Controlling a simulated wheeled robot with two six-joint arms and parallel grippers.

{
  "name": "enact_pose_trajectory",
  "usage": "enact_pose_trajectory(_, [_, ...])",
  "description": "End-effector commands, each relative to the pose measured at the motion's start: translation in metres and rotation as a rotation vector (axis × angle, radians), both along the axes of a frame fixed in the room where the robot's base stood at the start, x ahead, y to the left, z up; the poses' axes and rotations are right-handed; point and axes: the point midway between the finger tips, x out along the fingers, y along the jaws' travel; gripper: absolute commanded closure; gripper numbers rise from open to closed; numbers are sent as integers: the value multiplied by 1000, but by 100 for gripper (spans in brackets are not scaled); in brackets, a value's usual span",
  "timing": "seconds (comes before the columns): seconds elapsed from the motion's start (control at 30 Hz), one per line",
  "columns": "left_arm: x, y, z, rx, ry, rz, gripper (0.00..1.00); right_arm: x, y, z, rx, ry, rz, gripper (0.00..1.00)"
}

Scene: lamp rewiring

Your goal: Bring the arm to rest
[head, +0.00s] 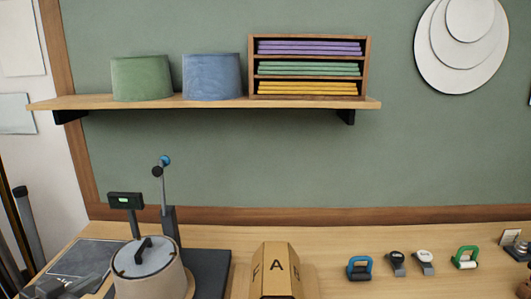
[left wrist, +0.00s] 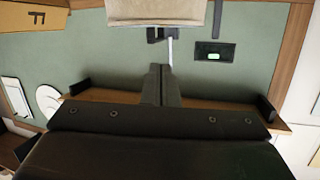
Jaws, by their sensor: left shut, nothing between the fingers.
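My left gripper (left wrist: 161,72) shows in the left wrist view with its two dark fingers together and nothing between them. It points toward the green wall, clear of the things around it. That view is upside down, with a beige lampshade (left wrist: 155,10) at its top edge. In the head view, grey and dark parts at the lower left corner may be my left arm, but I cannot make out the fingers there. My right gripper is in neither view.
The lampshade (head: 150,278) stands by a dark press with a small display (head: 125,200). A wall shelf (head: 215,103) holds two shades and a rack (head: 308,67).

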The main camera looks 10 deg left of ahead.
Motion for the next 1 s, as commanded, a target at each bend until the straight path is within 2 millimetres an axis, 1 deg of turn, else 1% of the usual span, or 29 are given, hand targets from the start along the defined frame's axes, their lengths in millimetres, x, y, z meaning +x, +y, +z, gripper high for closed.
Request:
enact_pose_trajectory(0.1, [-16,13,-23,9,-17,147,100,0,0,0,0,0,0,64])
enact_pose_trajectory(0.23, [-37,24,-53,43,21,301,100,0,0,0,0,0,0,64])
enact_pose_trajectory(0.37, [-64,27,-87,79,114,434,100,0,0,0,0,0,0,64])
enact_pose_trajectory(0.47, [-87,22,-114,103,219,513,100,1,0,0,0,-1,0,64])
enact_pose_trajectory(0.57, [-112,11,-142,119,345,562,100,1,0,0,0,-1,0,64])
enact_pose_trajectory(0.6, [-122,5,-152,125,401,575,100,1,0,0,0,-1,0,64])
enact_pose_trajectory(0.67, [-138,-7,-167,130,488,581,100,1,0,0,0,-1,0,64])
enact_pose_trajectory(0.7, [-148,-16,-177,130,546,578,100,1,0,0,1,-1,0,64])
enact_pose_trajectory(0.8, [-171,-41,-196,130,681,550,100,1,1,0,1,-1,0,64])
enact_pose_trajectory(0.9, [-189,-65,-209,122,794,502,100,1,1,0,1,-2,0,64])
enact_pose_trajectory(1.0, [-205,-90,-218,111,888,442,100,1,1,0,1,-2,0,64])
